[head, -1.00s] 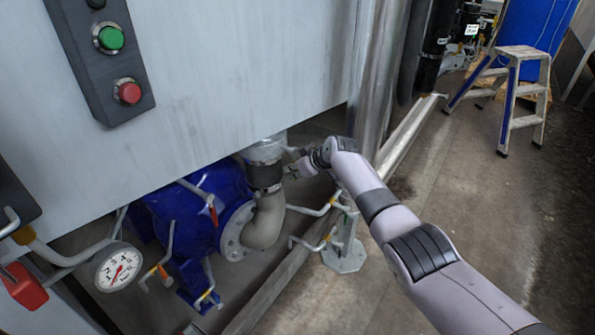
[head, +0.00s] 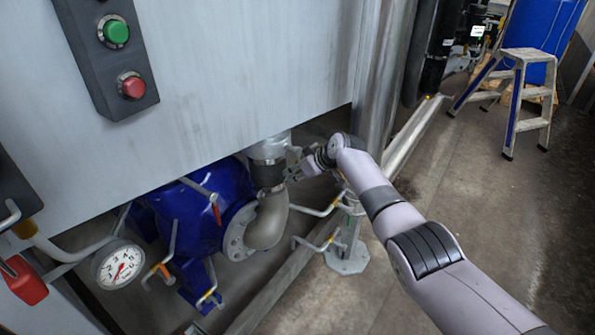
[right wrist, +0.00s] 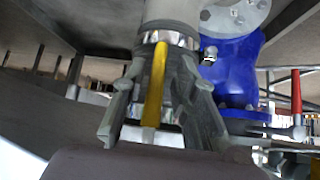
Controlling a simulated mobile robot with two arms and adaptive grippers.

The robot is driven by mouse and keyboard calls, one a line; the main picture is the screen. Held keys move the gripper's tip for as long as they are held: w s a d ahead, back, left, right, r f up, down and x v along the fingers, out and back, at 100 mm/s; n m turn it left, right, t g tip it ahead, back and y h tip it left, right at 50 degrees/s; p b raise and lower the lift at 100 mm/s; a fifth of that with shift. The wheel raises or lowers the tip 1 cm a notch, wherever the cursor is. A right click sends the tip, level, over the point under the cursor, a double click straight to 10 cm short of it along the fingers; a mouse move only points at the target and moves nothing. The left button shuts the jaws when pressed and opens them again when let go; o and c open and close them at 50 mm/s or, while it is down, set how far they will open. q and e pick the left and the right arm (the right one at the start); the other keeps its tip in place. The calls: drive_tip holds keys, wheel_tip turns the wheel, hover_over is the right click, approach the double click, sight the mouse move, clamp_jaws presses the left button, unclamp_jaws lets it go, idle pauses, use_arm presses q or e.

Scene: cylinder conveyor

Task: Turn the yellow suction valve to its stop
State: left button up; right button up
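The yellow valve handle (right wrist: 155,88) shows in the right wrist view as a narrow upright lever in front of the pipe. My right gripper (right wrist: 160,80) has one dark finger on each side of it. The fingers look spread, with a gap showing beside the lever. In the head view my right gripper (head: 297,166) is at the grey pipe above the elbow (head: 268,222). The yellow handle cannot be made out there, and the gripper is small against the pipe. My left gripper is not in view.
The blue pump (head: 196,222) sits left of the elbow under the grey cabinet (head: 240,65). Small red-handled valves and a pressure gauge (head: 121,265) are at the lower left. A metal post (head: 348,250) stands right of the elbow. A step stool (head: 525,75) is at the far right.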

drive_tip(key=shift+o, duration=0.5)
drive_tip(key=shift+w+d+r, duration=0.1)
drive_tip(key=shift+r, duration=0.05)
drive_tip(key=shift+s+d+r, duration=0.2)
drive_tip(key=shift+d+r, duration=0.1)
drive_tip(key=v, duration=1.1)
drive_tip(key=shift+s+a, duration=0.1)
drive_tip(key=shift+s, duration=0.05)
